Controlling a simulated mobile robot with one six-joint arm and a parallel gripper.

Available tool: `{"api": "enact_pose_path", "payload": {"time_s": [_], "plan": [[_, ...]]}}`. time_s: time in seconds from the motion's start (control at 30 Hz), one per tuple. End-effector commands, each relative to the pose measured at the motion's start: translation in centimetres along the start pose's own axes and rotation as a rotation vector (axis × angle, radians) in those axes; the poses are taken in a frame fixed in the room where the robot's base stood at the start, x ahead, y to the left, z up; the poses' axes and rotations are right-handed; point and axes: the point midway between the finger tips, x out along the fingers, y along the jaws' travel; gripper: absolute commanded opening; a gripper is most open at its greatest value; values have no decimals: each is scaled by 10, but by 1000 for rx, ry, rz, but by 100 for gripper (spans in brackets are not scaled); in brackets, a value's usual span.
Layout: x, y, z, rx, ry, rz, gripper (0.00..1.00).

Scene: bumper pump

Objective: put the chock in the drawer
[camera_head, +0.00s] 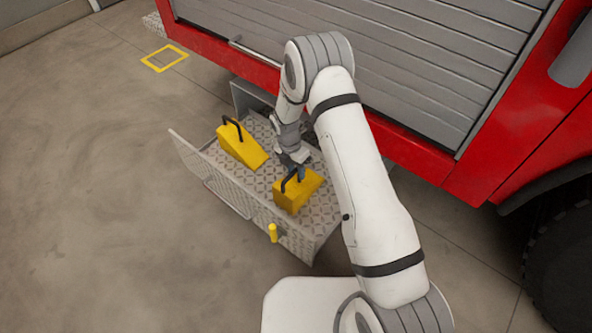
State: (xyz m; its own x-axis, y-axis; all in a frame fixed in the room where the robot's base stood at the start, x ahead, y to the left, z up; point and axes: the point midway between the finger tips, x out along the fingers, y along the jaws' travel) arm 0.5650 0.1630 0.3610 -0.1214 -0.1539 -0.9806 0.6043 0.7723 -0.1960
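The open drawer (241,187) has grey tread-plate walls and sticks out from under the red vehicle. Two yellow wedge chocks with black handles are in view inside it. The left chock (240,149) rests on the drawer floor, apart from my gripper. The right chock (294,193) is at the drawer's near right part, right below my gripper (299,175). My fingertips are at its black handle. They are small and partly hidden, so I cannot tell whether they close on the handle or whether this chock touches the floor.
The red vehicle (407,152) with its grey roller shutter (420,60) stands behind the drawer. A yellow square outline (165,58) marks the floor at the upper left. The floor on the left is clear.

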Motion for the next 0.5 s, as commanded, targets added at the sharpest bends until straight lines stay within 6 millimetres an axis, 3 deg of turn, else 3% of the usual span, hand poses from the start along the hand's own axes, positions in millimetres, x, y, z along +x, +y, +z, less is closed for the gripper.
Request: {"api": "enact_pose_path", "payload": {"time_s": [0.3,0.5], "plan": [[-70,0,0,-1,-2,3,35],[-102,0,0,0,-1,2,35]]}}
